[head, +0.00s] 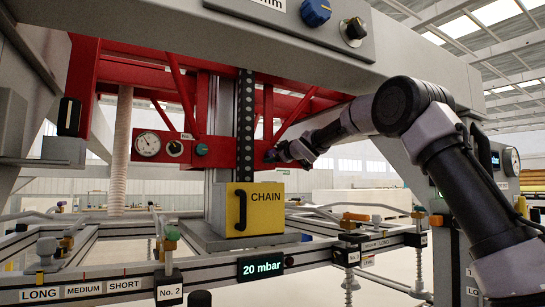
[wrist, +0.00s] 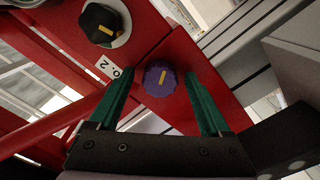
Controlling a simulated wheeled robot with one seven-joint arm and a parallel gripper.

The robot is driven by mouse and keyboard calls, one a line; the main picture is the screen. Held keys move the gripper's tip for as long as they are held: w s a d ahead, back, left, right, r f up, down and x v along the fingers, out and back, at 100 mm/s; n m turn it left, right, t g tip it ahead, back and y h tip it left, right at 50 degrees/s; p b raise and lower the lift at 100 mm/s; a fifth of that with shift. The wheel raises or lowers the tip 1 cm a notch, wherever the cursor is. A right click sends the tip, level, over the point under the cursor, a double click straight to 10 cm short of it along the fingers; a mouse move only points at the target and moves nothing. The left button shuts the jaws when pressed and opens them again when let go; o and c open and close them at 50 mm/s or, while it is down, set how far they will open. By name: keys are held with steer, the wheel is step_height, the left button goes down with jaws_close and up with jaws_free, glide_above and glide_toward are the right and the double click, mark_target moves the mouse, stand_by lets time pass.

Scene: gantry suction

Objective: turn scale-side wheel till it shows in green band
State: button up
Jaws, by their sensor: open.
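My gripper (head: 274,155) is at the right end of the red crossbeam in the head view. In the wrist view my gripper (wrist: 159,75) is open, with its green fingers on either side of a round purple knob (wrist: 160,83). Which knob is the scale-side wheel is not clear from these frames.
A black knob (wrist: 103,20) with a yellow mark is near the purple one. On the crossbeam are another dark knob (head: 175,148) and a teal knob (head: 201,150). A yellow CHAIN box (head: 266,215) stands below.

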jaws_close()
steer(key=shift+n, duration=2.9)
jaws_free()
